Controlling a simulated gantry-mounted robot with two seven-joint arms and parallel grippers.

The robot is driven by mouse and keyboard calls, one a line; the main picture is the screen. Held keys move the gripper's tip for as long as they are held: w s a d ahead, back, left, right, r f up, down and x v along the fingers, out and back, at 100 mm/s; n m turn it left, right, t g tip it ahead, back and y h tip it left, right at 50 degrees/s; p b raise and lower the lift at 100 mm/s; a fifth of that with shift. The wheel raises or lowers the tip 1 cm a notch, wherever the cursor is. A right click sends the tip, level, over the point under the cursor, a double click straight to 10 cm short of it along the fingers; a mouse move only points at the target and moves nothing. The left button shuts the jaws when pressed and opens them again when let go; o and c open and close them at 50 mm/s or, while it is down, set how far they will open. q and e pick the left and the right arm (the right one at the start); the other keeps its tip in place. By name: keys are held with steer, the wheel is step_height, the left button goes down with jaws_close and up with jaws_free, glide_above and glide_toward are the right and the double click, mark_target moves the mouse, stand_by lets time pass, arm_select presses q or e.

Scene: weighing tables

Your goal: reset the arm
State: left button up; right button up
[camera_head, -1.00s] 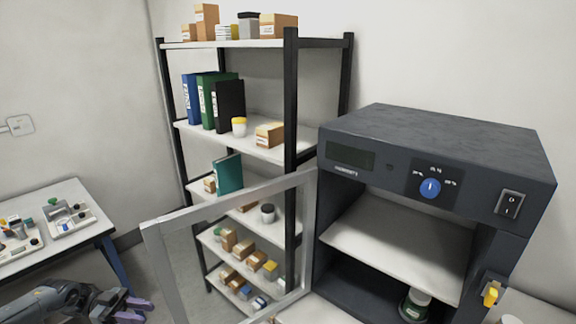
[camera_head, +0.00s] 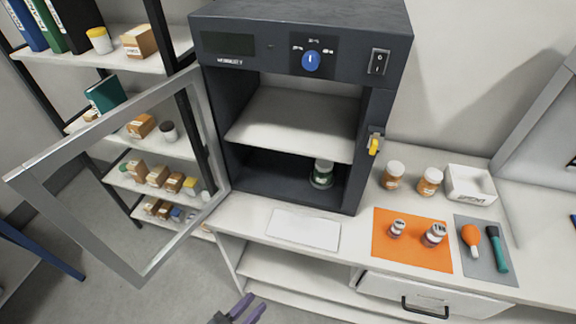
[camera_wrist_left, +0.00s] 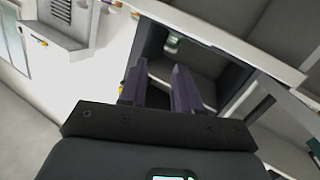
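My left gripper (camera_head: 240,308) shows at the bottom edge of the head view, in front of the bench and below the open cabinet door. Its two purple fingers are apart with nothing between them. In the left wrist view the fingers (camera_wrist_left: 158,88) are also spread and empty, and the dark cabinet lies beyond them. My right gripper is in neither view. The dark oven-like cabinet (camera_head: 300,85) stands on the bench with its framed door (camera_head: 65,165) swung open to the left. A green jar with a white lid (camera_head: 323,172) stands on the cabinet's floor, under the inner shelf.
The white bench (camera_head: 350,235) holds a white sheet (camera_head: 304,230), an orange mat (camera_head: 412,254) with two small jars, a grey mat (camera_head: 487,264) with tools, two orange bottles and a white tray (camera_head: 470,184). A stocked shelf rack (camera_head: 150,62) stands left. The open door juts over the floor.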

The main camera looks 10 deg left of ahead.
arm_select(q)
steer(key=s+a+r+n+g+y, duration=0.25)
steer(key=a+g+y, duration=0.25)
steer(key=a+y, duration=0.25)
steer(key=s+a+f+g+y, duration=0.2)
steer(key=s+a+f+g, duration=0.1)
steer(key=s+g, duration=0.4)
step_height(320, 180, up, 31)
steer(key=t+p, duration=0.1)
steer(key=p, duration=3)
steer(key=shift+s+f, duration=0.15)
steer(key=shift+s, duration=0.3)
